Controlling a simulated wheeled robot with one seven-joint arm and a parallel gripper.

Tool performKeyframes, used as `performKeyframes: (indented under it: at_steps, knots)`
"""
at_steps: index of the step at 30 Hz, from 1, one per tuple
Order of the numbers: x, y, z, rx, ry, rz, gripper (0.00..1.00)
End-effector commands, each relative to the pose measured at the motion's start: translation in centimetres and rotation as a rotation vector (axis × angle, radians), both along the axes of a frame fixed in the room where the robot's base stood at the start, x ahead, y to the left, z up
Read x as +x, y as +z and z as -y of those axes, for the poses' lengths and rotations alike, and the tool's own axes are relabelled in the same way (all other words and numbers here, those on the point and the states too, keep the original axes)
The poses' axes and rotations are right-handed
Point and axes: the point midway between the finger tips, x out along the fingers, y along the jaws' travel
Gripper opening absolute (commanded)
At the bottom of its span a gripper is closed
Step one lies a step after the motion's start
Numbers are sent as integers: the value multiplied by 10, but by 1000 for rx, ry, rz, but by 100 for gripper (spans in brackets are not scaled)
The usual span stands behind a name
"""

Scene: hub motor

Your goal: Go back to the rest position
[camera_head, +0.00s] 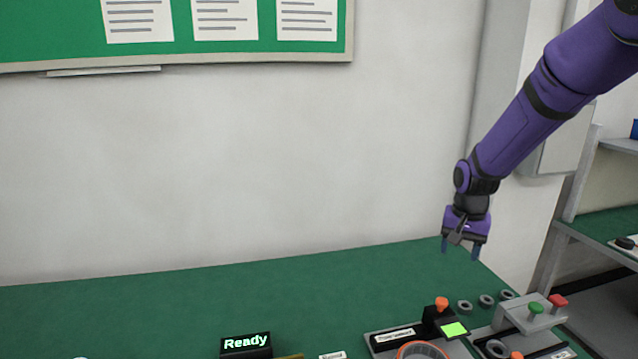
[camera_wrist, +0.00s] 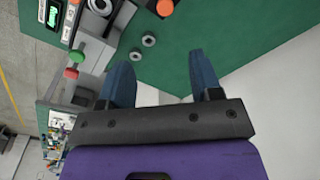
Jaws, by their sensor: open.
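My gripper (camera_head: 460,248) hangs in the air above the back right part of the green table (camera_head: 200,295), fingers pointing down. It also shows in the wrist view (camera_wrist: 163,80), where its two blue fingers stand apart with nothing between them. My purple arm reaches in from the upper right of the head view. The gripper touches nothing that I can see.
Several grey rings (camera_head: 486,301) lie on the table below my gripper. Right front stands a station with green and red buttons (camera_head: 558,300); beside it is a device with an orange knob (camera_head: 441,304). A "Ready" display (camera_head: 246,345) stands front centre. Shelves (camera_head: 600,225) stand right.

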Motion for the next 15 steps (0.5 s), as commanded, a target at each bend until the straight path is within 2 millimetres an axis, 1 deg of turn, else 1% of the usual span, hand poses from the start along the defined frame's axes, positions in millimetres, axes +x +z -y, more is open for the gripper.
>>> performKeyframes:
  at_steps: [1, 6, 11, 15]
  knots:
    - [-9, 18, -3, -4, 19, 20, 59]
    - [-41, 67, -9, -20, 84, 70, 59]
    - [-75, 107, -15, -34, 146, 116, 59]
    - [-108, 136, -20, -47, 199, 157, 59]
